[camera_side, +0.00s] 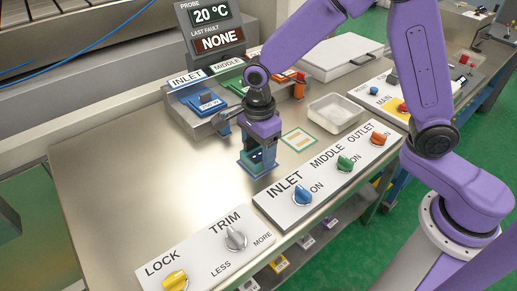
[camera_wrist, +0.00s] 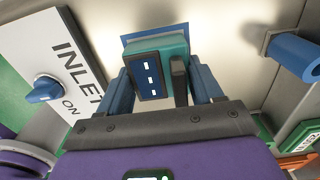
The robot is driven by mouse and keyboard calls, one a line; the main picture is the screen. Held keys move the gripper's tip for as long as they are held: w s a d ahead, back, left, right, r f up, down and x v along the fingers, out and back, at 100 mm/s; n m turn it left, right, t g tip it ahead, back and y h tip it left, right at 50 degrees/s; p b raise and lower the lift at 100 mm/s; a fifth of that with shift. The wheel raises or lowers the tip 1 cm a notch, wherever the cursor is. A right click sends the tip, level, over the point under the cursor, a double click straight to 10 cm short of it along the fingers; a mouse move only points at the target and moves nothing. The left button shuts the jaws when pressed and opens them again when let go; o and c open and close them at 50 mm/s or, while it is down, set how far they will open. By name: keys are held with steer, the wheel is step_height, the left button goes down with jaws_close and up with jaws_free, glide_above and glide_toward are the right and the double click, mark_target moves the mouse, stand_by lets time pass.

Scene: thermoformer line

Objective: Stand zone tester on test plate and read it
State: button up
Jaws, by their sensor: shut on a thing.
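My gripper (camera_side: 260,146) is shut on the zone tester (camera_side: 262,157), a small teal block. In the wrist view the tester (camera_wrist: 178,62) sits between the two blue fingers, and its dark blue display shows three white dashes. A flat blue plate (camera_side: 245,166) is directly below the tester in the side view. The blue plate's edge (camera_wrist: 130,42) also shows past the tester in the wrist view. I cannot tell whether the tester touches it. A beige card with a green border (camera_side: 298,140) lies on the metal table to the right of the tester.
A panel (camera_side: 262,203) with INLET (camera_side: 303,196), MIDDLE and OUTLET knobs lies in front, and a LOCK and TRIM panel nearer left. The display (camera_side: 212,28) reads PROBE 20 °C, LAST FAULT NONE. The left of the table is clear.

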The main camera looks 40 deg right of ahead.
mark_target(259, 152)
steer(key=shift+f, duration=0.1)
steer(key=o, duration=1.2)
steer(key=shift+f, duration=0.1)
steer(key=shift+c, duration=0.2)
step_height(259, 152, up, 12)
steer(key=shift+r, duration=0.2)
steer(key=shift+s, duration=0.1)
steer(key=s+d+f+n, duration=0.2)
steer(key=s+d+n, duration=0.5)
steer(key=s+n, duration=0.5)
steer(key=s+d+f+n, duration=0.2)
steer(key=s+d+n, duration=0.5)
steer(key=s+n, duration=0.5)
steer(key=n, duration=0.6)
steer(key=shift+d+f+n, duration=0.15)
steer(key=shift+d+n, duration=0.05)
steer(key=shift+n, duration=0.1)
